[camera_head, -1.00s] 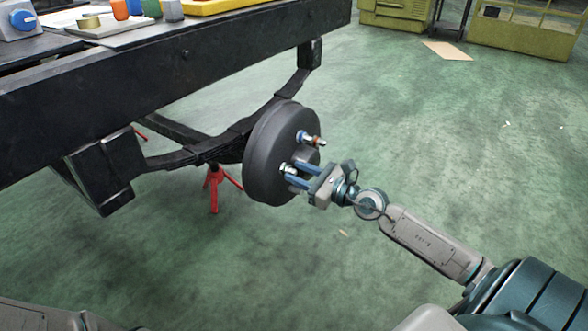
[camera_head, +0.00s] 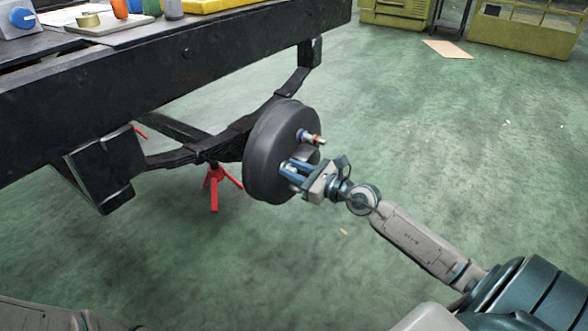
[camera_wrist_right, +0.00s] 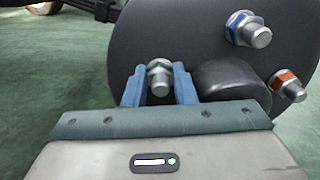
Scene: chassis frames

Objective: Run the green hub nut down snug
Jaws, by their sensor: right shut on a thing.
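The dark round hub drum (camera_head: 262,150) hangs at the end of the axle under the black chassis. My right gripper (camera_head: 290,172) reaches its face from the right. In the right wrist view my blue fingers (camera_wrist_right: 160,88) stand on both sides of a metal hub nut (camera_wrist_right: 159,67) on its stud and are shut on it. This is the green hub nut by its place, but its green marking is hidden or too small to tell. A blue-marked nut (camera_wrist_right: 243,24) and an orange-marked nut (camera_wrist_right: 284,78) sit on other studs. My left gripper is out of view.
The dark rounded hub centre (camera_wrist_right: 232,78) bulges just right of my right fingers. The black chassis beam (camera_head: 180,85) runs above, with a red stand (camera_head: 214,186) under the axle. A bench top with coloured items lies upper left.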

